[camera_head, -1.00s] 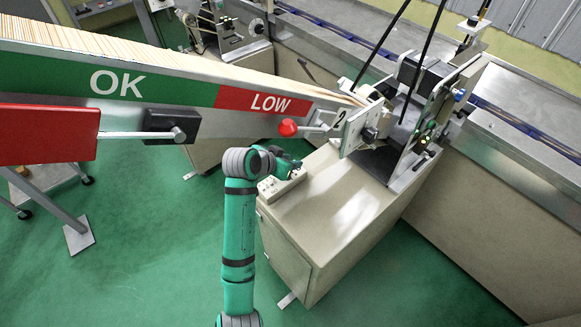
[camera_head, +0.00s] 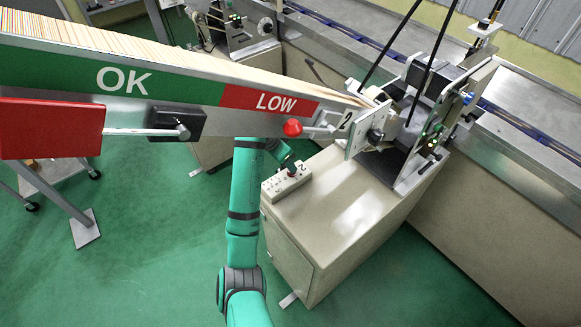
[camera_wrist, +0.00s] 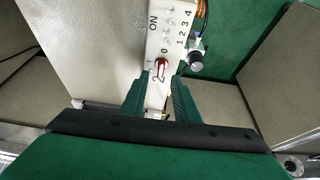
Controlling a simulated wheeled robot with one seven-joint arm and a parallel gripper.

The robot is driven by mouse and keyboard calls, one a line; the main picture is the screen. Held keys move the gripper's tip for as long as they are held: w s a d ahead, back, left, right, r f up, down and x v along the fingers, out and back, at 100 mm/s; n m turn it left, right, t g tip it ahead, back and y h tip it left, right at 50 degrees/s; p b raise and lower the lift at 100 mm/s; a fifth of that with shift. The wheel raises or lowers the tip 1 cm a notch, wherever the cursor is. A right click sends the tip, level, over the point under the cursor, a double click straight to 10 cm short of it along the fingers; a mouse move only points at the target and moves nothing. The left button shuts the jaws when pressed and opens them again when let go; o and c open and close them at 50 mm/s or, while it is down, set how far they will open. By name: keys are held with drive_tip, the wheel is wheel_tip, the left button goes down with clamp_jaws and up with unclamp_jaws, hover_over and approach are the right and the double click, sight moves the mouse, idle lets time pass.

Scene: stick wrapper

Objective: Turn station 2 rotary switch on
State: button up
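The station 2 rotary switch (camera_wrist: 161,68) has a red-and-white knob on a pale control box (camera_wrist: 172,35) in the wrist view. My gripper (camera_wrist: 161,78) is open, with one green finger on each side of the box's near end. The tips lie close to the knob's two sides; I cannot tell if they touch it. In the head view the control box (camera_head: 284,187) sits on the station 2 cabinet's left corner, with my gripper (camera_head: 291,171) just above it.
The beige cabinet (camera_head: 345,215) carries the station mechanism (camera_head: 410,120) at its back right. A long stick hopper (camera_head: 200,90) with OK and LOW bands crosses above my arm. In the wrist view, a round connector (camera_wrist: 196,59) and orange cables (camera_wrist: 202,12) flank the box.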

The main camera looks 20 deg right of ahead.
drive_tip(key=shift+x, duration=2.25)
clamp_jaws()
